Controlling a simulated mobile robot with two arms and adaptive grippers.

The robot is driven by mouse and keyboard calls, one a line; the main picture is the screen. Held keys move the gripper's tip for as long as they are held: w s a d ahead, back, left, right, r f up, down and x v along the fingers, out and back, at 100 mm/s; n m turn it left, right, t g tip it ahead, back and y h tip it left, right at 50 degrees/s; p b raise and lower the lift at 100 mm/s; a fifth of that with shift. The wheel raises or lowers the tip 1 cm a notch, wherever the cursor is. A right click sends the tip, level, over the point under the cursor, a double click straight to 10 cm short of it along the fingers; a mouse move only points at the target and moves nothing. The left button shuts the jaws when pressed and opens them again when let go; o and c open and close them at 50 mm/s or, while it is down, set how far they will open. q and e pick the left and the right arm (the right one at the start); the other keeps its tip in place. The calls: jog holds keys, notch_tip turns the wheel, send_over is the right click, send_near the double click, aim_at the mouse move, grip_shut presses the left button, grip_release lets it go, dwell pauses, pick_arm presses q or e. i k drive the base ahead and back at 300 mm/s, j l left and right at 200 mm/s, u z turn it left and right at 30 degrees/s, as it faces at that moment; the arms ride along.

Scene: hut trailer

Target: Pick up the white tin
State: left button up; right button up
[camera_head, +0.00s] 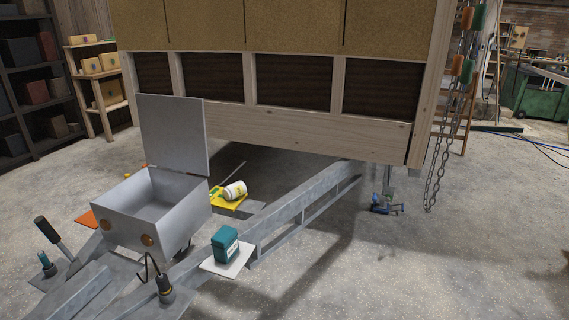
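The white tin (235,190) has a yellow marking and looks tipped over on its side. It lies on or against a yellow plate (226,203) beside the trailer's metal frame, to the right of an open grey box. Neither of my grippers shows in the head view, so I cannot see how they are set.
The open grey metal box (127,225) with raised lid (174,133) stands left of the tin. A teal container (225,244) sits on a white plate (240,262) in front. The metal frame (290,213) runs toward the wooden hut (280,117).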

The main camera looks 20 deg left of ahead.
aim_at(231, 192)
jog(key=i+j+z, duration=0.1)
jog(key=i, duration=1.3)
jog(key=i+l+u, duration=0.1)
jog(key=i+u, duration=0.3)
jog(key=i+l+u, duration=0.15)
jog(key=u, duration=0.3)
